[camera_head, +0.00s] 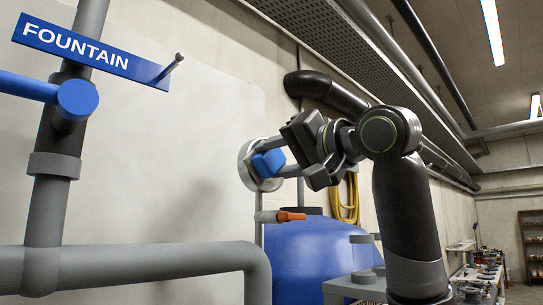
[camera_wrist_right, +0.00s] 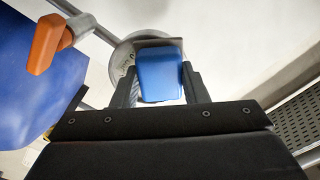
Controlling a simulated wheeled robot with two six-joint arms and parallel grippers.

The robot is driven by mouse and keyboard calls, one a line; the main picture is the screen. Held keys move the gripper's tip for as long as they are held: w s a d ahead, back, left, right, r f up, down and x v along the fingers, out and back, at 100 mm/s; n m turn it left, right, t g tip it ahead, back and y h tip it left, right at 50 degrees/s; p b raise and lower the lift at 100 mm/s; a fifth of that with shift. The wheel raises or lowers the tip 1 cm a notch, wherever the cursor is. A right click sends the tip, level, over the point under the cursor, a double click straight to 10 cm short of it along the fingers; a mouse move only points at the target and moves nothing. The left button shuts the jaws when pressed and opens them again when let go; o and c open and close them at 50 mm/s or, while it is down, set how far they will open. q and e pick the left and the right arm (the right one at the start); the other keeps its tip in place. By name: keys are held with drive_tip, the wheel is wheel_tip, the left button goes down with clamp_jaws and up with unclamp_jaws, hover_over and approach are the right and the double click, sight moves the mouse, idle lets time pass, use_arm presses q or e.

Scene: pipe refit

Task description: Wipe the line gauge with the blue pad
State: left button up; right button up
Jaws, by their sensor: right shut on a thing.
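The blue pad (camera_head: 268,163) is between the fingers of my right gripper (camera_head: 284,157), which is shut on it. The pad also shows in the right wrist view (camera_wrist_right: 160,75), between the two dark fingers. The round line gauge (camera_head: 246,172) with a grey rim is directly behind the pad, which covers much of its face. The gauge rim (camera_wrist_right: 121,58) also shows in the right wrist view. I cannot tell whether the pad touches the gauge. My left gripper is not in view.
A valve with an orange handle (camera_head: 290,216) is just below the gauge. A blue tank (camera_head: 318,258) stands behind it, with a yellow hose (camera_head: 345,202) on the wall. Grey pipe (camera_head: 150,264) and a blue FOUNTAIN sign (camera_head: 92,50) are at left.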

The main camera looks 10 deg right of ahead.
drive_tip(key=shift+w+d, duration=0.35)
drive_tip(key=shift+d, duration=0.25)
drive_tip(key=shift+w+d, duration=0.3)
drive_tip(key=shift+d, duration=0.25)
drive_tip(key=shift+s+a+f+b, duration=0.1)
drive_tip(key=shift+s+a+b, duration=0.35)
drive_tip(key=shift+a, duration=0.5)
drive_tip(key=shift+s+a, duration=0.5)
drive_tip(key=shift+a, duration=0.15)
drive_tip(key=shift+s+a+r, duration=0.1)
drive_tip(key=shift+a+r, duration=0.1)
drive_tip(key=shift+a, duration=0.05)
drive_tip(key=shift+w+d, duration=0.6)
drive_tip(key=shift+d, duration=0.3)
drive_tip(key=shift+w+d, duration=0.55)
drive_tip(key=shift+d, duration=0.3)
drive_tip(key=shift+s+a+f+b, duration=0.1)
drive_tip(key=shift+s+a+b, duration=0.2)
drive_tip(key=shift+a, duration=0.2)
drive_tip(key=shift+s+a+b, duration=0.15)
drive_tip(key=shift+s+a, duration=0.25)
drive_tip(key=shift+a, duration=0.1)
drive_tip(key=shift+s+a, duration=0.5)
drive_tip(key=shift+a, duration=0.25)
